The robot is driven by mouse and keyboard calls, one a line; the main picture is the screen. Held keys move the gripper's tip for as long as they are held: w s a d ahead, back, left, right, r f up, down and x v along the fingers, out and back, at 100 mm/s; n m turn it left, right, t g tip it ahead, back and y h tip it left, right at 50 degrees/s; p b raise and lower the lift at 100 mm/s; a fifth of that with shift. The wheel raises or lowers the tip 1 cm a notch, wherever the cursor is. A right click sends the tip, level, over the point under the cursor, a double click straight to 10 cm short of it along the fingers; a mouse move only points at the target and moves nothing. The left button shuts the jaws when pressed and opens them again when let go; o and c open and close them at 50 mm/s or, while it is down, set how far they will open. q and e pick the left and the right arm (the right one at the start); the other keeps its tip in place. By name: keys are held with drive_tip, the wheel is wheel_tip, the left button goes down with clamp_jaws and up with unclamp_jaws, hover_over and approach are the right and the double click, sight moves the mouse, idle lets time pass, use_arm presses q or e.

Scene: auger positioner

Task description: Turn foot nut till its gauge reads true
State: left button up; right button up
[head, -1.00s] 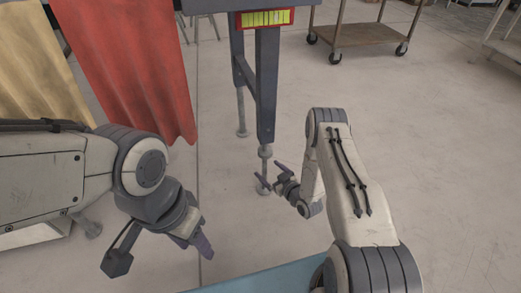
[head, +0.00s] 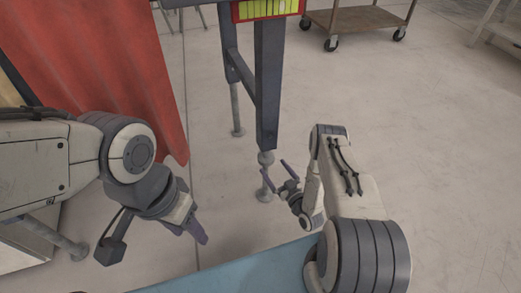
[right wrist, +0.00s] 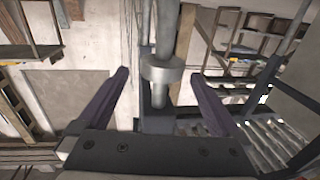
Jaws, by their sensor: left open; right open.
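The foot nut (head: 266,157) is a grey round collar low on the machine's dark leg (head: 267,80), above a thin stem and foot pad (head: 264,196). In the right wrist view the nut (right wrist: 162,70) shows between my right gripper's (right wrist: 159,75) open fingers, with a gap on each side. In the head view the right gripper (head: 274,168) is beside the stem, just below the nut; whether its fingertips reach around it I cannot tell. The gauge (head: 267,9), yellow-green bars in a red frame, is cut by the top edge. My left gripper (head: 202,232) is open and empty, apart from everything.
A red curtain (head: 110,70) hangs at the left. A second machine leg (head: 237,110) stands behind. A wheeled cart (head: 357,20) is at the upper right. A blue surface (head: 240,272) lies at the front. The concrete floor at the right is clear.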

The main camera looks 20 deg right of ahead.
sight(262, 155)
drive_tip(key=w+b, duration=0.1)
drive_tip(key=w, duration=0.2)
drive_tip(key=w+a+b, duration=0.1)
drive_tip(key=w, duration=0.1)
drive_tip(key=w+a+b, duration=0.1)
drive_tip(key=w, duration=0.2)
drive_tip(key=shift+w+f, duration=0.1)
drive_tip(key=shift+w, duration=0.2)
drive_tip(key=shift+w+a+b, duration=0.1)
drive_tip(key=shift+w+b, duration=0.2)
drive_tip(key=shift+w, duration=0.15)
drive_tip(key=c, duration=1.2)
drive_tip(key=shift+o, duration=0.2)
drive_tip(key=shift+h, duration=0.3)
